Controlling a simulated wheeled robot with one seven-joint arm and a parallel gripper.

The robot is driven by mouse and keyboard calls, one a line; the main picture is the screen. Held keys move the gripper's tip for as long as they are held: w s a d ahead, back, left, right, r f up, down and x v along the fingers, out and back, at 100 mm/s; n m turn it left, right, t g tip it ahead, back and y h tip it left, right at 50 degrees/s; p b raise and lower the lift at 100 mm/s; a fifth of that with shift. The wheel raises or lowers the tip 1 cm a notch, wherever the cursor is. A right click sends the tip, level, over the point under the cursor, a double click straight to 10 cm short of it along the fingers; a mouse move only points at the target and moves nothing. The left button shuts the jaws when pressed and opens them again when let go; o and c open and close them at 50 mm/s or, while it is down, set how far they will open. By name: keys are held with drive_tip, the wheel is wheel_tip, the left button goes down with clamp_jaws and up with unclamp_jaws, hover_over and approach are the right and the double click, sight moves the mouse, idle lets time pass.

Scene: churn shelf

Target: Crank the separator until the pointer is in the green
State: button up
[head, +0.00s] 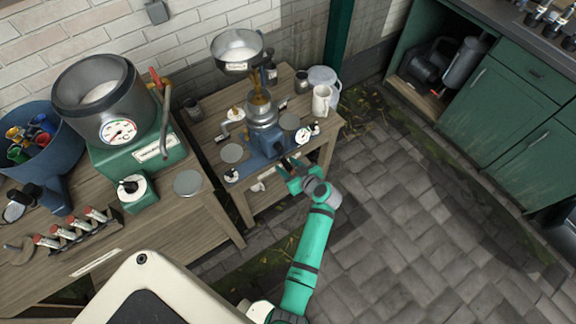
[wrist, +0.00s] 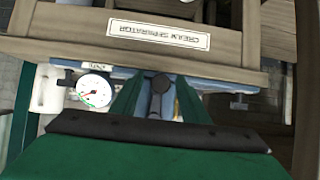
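The cream separator (head: 268,147) is a blue machine with a silver bowl on top, standing on the small wooden table. Its label (wrist: 158,31) shows upside down in the wrist view. A white round gauge (head: 303,135) sits at its right side and also shows in the wrist view (wrist: 94,90), with a green band on its lower left rim. The pointer is too small to read surely. My gripper (head: 288,172) is at the separator's front. In the wrist view its green fingers stand apart on either side of a dark round-ended handle (wrist: 160,83), with no clear contact visible.
A green machine (head: 139,158) with its own gauge and a large metal pot stands on the left bench. A white mug (head: 321,101) and a clear jug stand at the table's right back. The paved floor (head: 410,210) to the right is clear.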

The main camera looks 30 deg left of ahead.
idle(0.4)
drive_tip(key=v, duration=0.8)
idle(0.6)
idle(0.4)
